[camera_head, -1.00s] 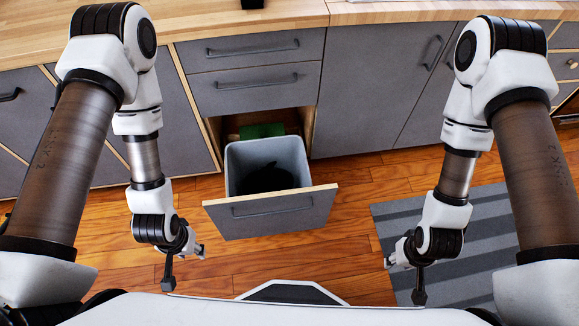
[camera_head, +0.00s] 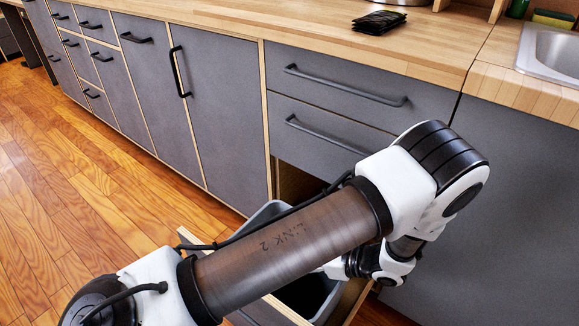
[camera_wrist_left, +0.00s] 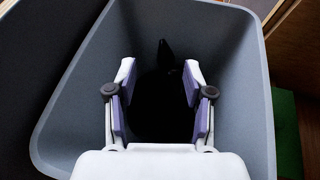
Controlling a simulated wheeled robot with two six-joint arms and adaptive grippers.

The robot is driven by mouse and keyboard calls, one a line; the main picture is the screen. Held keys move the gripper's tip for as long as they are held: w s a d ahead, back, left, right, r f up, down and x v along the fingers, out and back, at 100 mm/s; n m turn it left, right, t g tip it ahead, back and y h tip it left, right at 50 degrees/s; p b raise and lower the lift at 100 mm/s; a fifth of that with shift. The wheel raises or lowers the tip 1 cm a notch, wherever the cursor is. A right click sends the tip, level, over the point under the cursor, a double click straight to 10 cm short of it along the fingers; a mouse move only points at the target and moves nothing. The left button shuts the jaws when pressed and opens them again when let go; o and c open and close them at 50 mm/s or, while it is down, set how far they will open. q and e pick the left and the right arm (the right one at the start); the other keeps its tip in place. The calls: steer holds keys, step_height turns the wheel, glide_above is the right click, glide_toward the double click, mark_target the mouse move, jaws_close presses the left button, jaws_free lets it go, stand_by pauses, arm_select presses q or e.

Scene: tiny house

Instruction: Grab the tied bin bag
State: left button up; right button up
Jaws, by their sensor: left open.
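The black bin bag is a dark shape inside the grey bin (camera_wrist_left: 255,85), with its dark tied top (camera_wrist_left: 163,57) pointing up in the left wrist view. My left gripper (camera_wrist_left: 158,72) is open above the bag, with one finger on each side of the knot in the picture. I cannot tell how far above the knot the fingers are. In the head view my left arm covers most of the bin (camera_head: 268,213), and the bag and left fingertips are hidden. My right gripper is not in view.
The bin stands in a pulled-out drawer (camera_head: 200,245) below two shut drawers (camera_head: 345,85). A wooden counter (camera_head: 300,25) runs above, with a black stack (camera_head: 380,22) and a sink (camera_head: 550,60). A green thing (camera_wrist_left: 288,130) lies beside the bin. The wooden floor (camera_head: 60,200) at left is clear.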

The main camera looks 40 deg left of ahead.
arm_select(q)
steer(key=b+x, duration=0.1)
steer(key=x, duration=0.1)
steer(key=w+b+x, duration=0.1)
steer(key=b+x, duration=0.1)
steer(key=f+b+x, duration=0.1)
steer(key=b+x, duration=0.1)
steer(key=x, duration=0.1)
steer(key=shift+w, duration=0.2)
steer(key=shift+a+t, duration=0.25)
steer(key=shift+t, duration=0.05)
steer(key=shift+y, duration=0.3)
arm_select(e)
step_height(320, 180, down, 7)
arm_select(q)
steer(key=shift+r, duration=0.1)
jaws_close()
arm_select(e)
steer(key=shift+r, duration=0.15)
